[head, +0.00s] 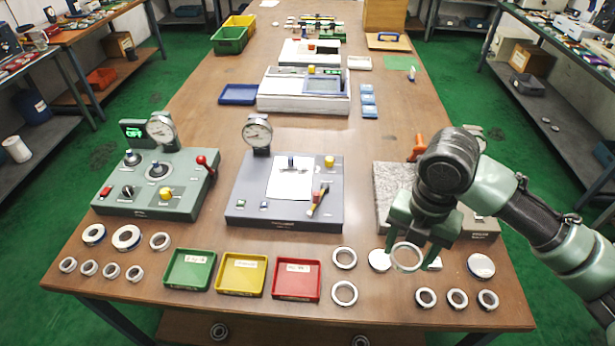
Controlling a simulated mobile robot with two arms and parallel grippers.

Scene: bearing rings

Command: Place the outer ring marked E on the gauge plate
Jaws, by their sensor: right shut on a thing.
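My right gripper (410,243) is shut on a pale metal ring (407,268), which hangs tilted below the fingers over the front right of the table. No letter E can be read on it at this size. Behind the gripper is a speckled grey stone plate (390,178), partly hidden by my arm. A dark grey unit (237,213) with a dial gauge (257,131) and a white plate-like area (290,178) stands at the middle. A green unit (195,185) with another dial gauge (161,127) stands at left. I cannot tell which surface is the gauge plate. My left gripper is not in view.
Green (189,270), yellow (240,274) and red (297,280) trays line the front. Loose rings (344,258) lie right of them, with several more at the front right (457,299) and front left (127,237). A white box (300,104) stands farther back.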

